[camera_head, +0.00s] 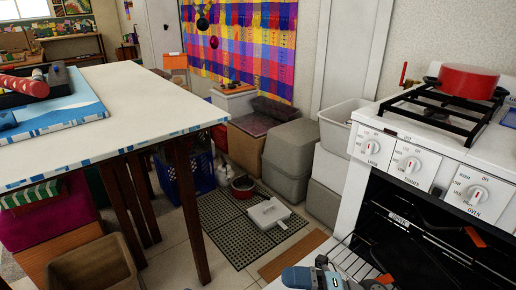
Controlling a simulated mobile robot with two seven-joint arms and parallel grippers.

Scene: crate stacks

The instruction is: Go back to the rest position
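The task line names no object. A grey-blue piece with dark and orange parts (314,278) is cut off by the bottom edge, right of the middle. I cannot tell what it is or whether it belongs to me. A dark shape with a small orange part (475,237) shows at the oven front on the right; I cannot tell what it is either.
A white table (130,95) fills the left. A white stove (402,162) with a red pot (468,81) stands right. Crates (289,160) line the back wall. A white object (268,213) sits on a dark floor mat (222,215). Tiled floor lies between table and stove.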

